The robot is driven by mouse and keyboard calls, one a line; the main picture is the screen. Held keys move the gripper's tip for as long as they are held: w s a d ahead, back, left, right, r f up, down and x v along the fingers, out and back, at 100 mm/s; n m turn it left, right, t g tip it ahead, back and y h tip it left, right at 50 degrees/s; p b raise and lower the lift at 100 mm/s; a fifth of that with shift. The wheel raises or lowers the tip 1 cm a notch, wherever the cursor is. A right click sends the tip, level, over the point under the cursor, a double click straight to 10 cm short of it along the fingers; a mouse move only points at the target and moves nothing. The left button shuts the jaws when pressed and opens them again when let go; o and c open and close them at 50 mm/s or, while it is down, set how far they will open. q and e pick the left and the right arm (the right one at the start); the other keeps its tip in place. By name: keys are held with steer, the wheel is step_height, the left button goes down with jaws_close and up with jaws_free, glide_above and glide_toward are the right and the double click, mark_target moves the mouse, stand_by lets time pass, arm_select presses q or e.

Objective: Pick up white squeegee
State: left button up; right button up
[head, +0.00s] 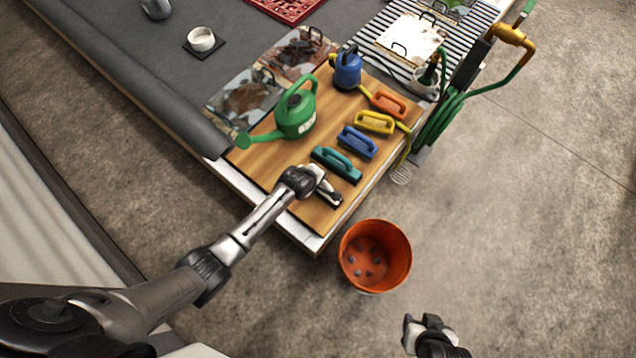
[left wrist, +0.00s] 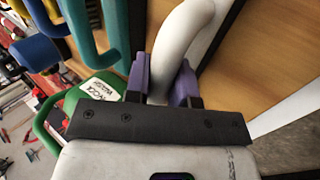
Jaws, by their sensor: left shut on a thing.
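The white squeegee (head: 329,192) is at the near corner of the wooden board (head: 262,172), partly covered by my left gripper (head: 317,178). In the left wrist view its curved white handle (left wrist: 182,38) runs between the purple finger pads of my left gripper (left wrist: 163,82), which is shut on it. I cannot tell whether the squeegee touches the board. My right gripper (head: 424,324) is at the bottom of the head view, away from the board; its jaw opening is unclear.
A teal brush (head: 337,164) lies just beyond the squeegee, with blue (head: 357,142), yellow (head: 374,122) and orange (head: 389,104) ones past it. A green watering can (head: 296,115) stands to the left. An orange bucket (head: 375,256) stands on the floor off the board's near corner.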

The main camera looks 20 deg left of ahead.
arm_select(q)
jaws_close()
steer(key=shift+r, duration=0.1)
steer(key=shift+r+p, duration=0.55)
steer(key=r+p, duration=0.1)
steer(key=r, duration=0.1)
steer(key=d+r+p, duration=0.1)
steer(key=p, duration=0.1)
steer(key=shift+s+r, duration=0.1)
steer(key=shift+r, duration=0.3)
steer(key=s+d+r+p, duration=0.3)
steer(key=d+r+p, duration=0.2)
steer(key=d, duration=0.5)
steer(key=shift+d+r, duration=0.2)
steer(key=shift+r, duration=0.25)
steer(key=shift+w, duration=0.1)
